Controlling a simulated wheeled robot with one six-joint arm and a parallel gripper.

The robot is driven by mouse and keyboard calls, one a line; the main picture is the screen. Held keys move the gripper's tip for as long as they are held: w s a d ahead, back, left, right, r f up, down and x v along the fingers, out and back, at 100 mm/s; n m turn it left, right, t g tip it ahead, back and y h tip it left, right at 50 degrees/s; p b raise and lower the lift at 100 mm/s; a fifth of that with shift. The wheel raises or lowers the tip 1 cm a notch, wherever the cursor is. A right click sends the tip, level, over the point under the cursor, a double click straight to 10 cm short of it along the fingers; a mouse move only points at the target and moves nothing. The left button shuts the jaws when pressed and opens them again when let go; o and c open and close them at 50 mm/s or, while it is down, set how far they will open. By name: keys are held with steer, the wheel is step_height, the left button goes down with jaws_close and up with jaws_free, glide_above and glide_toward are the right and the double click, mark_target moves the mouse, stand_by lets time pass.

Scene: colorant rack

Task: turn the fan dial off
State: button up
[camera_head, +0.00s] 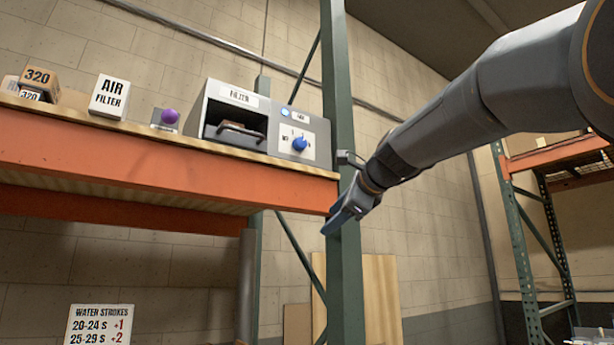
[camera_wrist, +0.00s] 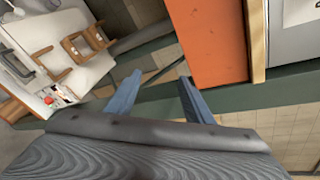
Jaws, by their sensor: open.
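The fan dial (camera_head: 300,143) is a blue knob on a white plate at the right of the grey filter unit's front. The filter unit (camera_head: 217,101) stands on the high orange-edged shelf, with a small light-blue lamp (camera_head: 286,112) above the dial. My gripper (camera_head: 335,226) is in front of the green rack post, below and to the right of the dial, apart from it. In the wrist view my gripper (camera_wrist: 157,92) has its two blue fingers spread, with nothing between them. The wrist view shows a grey-white part at the upper right, but the dial does not show there.
The orange shelf beam (camera_head: 150,162) and the green post (camera_head: 343,280) are close to my gripper. A purple knob (camera_head: 170,116), an AIR FILTER box (camera_head: 109,97) and boxes marked 320 (camera_head: 38,80) stand left of the unit. The wrist view shows a white table (camera_wrist: 62,45) far below.

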mark_target(303, 143)
steer(key=s+a+r+m+t+y+p, duration=0.1)
steer(key=s+r+m+y, duration=0.15)
steer(key=r, duration=0.85)
steer(key=s+a+r+m+t+y+p, duration=0.1)
steer(key=s+a+r, duration=0.15)
steer(key=r, duration=0.75)
steer(key=shift+h, duration=0.25)
steer(key=p+x, duration=0.1)
steer(key=x, duration=0.1)
steer(key=p+x, duration=0.2)
steer(key=x, duration=0.1)
steer(key=shift+w+r, duration=0.3)
steer(key=shift+w, duration=0.05)
steer(key=shift+w+a, duration=0.25)
steer(key=shift+w, duration=0.15)
steer(key=shift+f, duration=0.1)
steer(key=c, duration=1)
